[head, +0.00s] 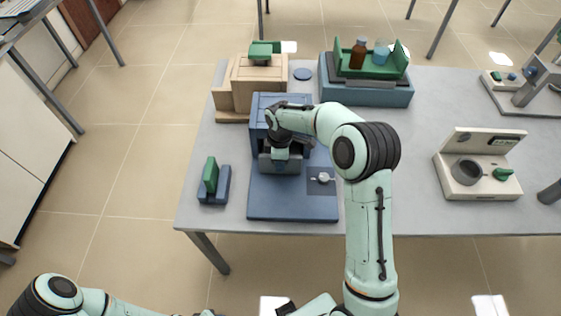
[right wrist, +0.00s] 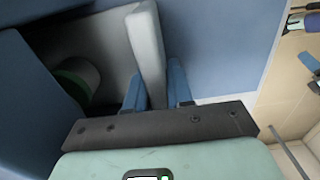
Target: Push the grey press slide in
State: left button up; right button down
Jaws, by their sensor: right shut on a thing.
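The blue press (head: 292,203) stands near the front left of the table, with a tall housing and a flat base. Its grey press slide (head: 279,166) sits low at the front of the housing. My right gripper (head: 281,150) reaches over it, its fingers mostly hidden in the head view. In the right wrist view, the blue fingers of my right gripper (right wrist: 158,92) are shut on the upright grey part of the slide (right wrist: 148,45). A pale and green round thing (right wrist: 77,80) shows in the dark gap to the left. My left gripper is out of view.
A small silver knob (head: 322,178) sits on the press base. A blue stand with a green piece (head: 211,176) is to the left. A wooden block (head: 258,82) and a blue box with bottles (head: 366,92) stand behind.

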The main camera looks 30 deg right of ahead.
jog(key=shift+w+d+r, duration=0.15)
jog(key=shift+w+r, duration=0.05)
jog(key=shift+w, duration=0.05)
jog(key=c, duration=1.2)
grip_release()
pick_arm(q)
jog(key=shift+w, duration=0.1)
pick_arm(e)
jog(key=shift+o, duration=0.6)
jog(key=shift+f, duration=0.15)
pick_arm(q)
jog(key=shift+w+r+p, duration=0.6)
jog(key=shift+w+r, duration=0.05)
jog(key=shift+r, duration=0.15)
pick_arm(e)
notch_tip(320, 180, up, 13)
jog(key=shift+r, duration=0.2)
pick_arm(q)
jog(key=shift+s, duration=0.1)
